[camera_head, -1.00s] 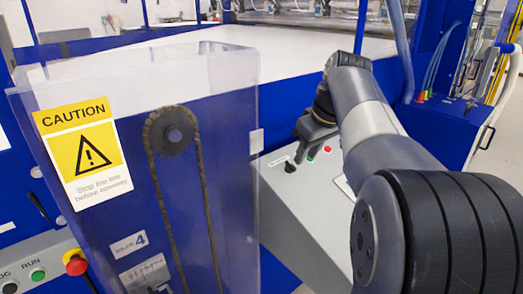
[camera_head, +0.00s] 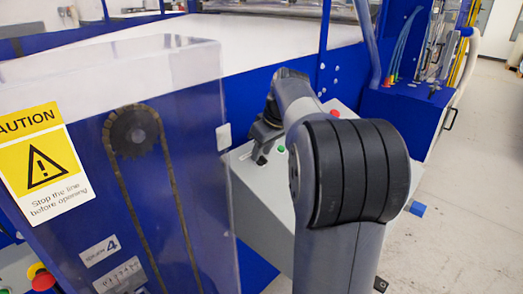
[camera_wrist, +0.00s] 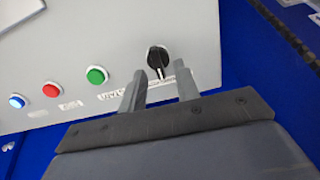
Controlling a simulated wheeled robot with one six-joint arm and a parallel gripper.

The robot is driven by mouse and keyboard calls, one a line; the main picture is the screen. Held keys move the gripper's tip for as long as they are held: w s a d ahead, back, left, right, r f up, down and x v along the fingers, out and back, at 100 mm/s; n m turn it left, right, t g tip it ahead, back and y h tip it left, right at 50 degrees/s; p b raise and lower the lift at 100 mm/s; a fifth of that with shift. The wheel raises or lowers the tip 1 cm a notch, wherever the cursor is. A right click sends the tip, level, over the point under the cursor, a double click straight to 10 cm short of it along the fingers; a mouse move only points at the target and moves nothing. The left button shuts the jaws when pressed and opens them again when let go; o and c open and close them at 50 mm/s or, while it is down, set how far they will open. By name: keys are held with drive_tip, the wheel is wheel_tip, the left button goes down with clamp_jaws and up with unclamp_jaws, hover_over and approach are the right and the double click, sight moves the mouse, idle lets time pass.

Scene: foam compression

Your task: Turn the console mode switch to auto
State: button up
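The console (camera_head: 250,195) is a grey sloped box right of the guarded machine. Its black mode switch (camera_wrist: 158,58) is a round knob with a light pointer mark towards the bottom of the wrist view. A label beside the knob is partly hidden by my fingers and too blurred to read. My gripper (camera_wrist: 158,92) is open and empty, its two fingers apart just below the knob in the wrist view, not visibly around it. In the head view my gripper (camera_head: 262,152) is over the console's far left part, and the switch is hard to make out there.
Green (camera_wrist: 97,75), red (camera_wrist: 51,90) and blue (camera_wrist: 17,101) buttons line the panel left of the switch. A clear guard (camera_head: 195,130) with a caution sign (camera_head: 42,160) stands left of the console. Open floor (camera_head: 465,210) lies to the right.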

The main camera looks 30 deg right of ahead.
drive_tip(key=shift+w+f, duration=0.15)
drive_tip(key=shift+f, duration=0.25)
drive_tip(key=shift+c, duration=0.2)
drive_tip(key=c, duration=0.6)
drive_tip(key=shift+r+m, duration=0.1)
drive_tip(key=shift+m, duration=0.2)
drive_tip(key=m+p, duration=0.2)
drive_tip(key=m, duration=0.1)
drive_tip(key=shift+d+m, duration=0.1)
drive_tip(key=shift+m, duration=0.2)
drive_tip(key=m+p, duration=0.1)
drive_tip(key=m, duration=0.1)
drive_tip(key=m+p, duration=0.1)
drive_tip(key=m, duration=0.1)
drive_tip(key=shift+d+m, duration=0.2)
drive_tip(key=shift+m, duration=0.1)
